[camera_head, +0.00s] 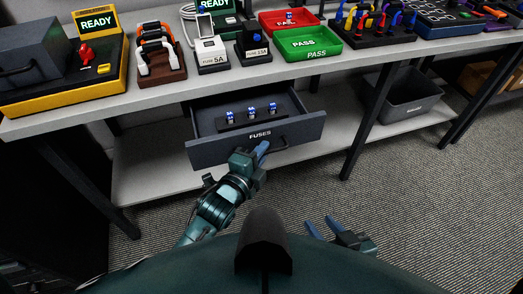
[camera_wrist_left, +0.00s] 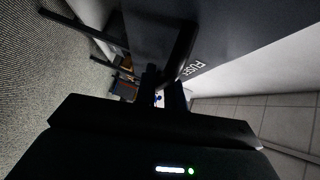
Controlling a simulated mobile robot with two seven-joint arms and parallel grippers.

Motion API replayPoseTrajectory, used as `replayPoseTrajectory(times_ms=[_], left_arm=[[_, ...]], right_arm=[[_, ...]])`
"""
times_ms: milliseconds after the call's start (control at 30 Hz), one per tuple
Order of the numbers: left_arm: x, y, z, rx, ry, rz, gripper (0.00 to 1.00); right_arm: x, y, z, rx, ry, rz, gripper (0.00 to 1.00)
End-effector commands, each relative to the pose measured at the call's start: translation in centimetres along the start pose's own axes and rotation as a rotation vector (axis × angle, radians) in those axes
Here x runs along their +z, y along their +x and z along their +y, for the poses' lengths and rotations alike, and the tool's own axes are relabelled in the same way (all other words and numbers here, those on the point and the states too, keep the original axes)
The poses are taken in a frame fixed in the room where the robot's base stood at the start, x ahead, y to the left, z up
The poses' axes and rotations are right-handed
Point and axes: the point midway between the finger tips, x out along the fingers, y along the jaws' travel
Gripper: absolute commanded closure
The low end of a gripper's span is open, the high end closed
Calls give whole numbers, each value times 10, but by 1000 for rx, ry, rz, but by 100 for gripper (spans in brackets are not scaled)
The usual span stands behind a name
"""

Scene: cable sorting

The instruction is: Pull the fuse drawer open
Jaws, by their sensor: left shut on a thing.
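The fuse drawer (camera_head: 205,155) is a dark grey drawer under the workbench, labelled FUSES. In the head view it stands open, with a row of 3 blue-and-white fuses (camera_head: 251,111) on a holder inside. My left gripper (camera_head: 262,150) is at the drawer's front and shut on the drawer handle (camera_head: 280,145), near its left part. The handle (camera_wrist_left: 181,50) also shows as a dark bar in the left wrist view, close to the fingers. My right gripper (camera_head: 328,230) is low in front of my body, away from the drawer, its blue fingers apart and empty.
A grey bin (camera_head: 408,98) sits on the lower shelf. A dark table leg (camera_head: 366,125) stands right of the drawer.

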Motion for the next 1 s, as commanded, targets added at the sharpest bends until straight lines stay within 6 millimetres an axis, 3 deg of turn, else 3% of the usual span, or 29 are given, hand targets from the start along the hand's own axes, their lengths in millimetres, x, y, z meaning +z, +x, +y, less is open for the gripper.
replayPoseTrajectory(times_ms=[367,400,467,733,867,1000], left_arm=[[0,0,0,0,0,-1,100],[0,0,0,0,0,-1,86],[0,0,0,0,0,-1,81],[0,-1,0,0,0,0,80],[0,-13,0,1,-1,-1,80],[0,-41,1,4,1,-1,80]], right_arm=[[-4,1,1,0,-3,9,64],[-5,1,1,1,-4,10,64],[-5,1,1,1,-4,10,64],[-4,0,1,2,-4,7,64],[-5,-1,1,2,-3,5,64],[-5,-2,0,0,1,-4,64]])
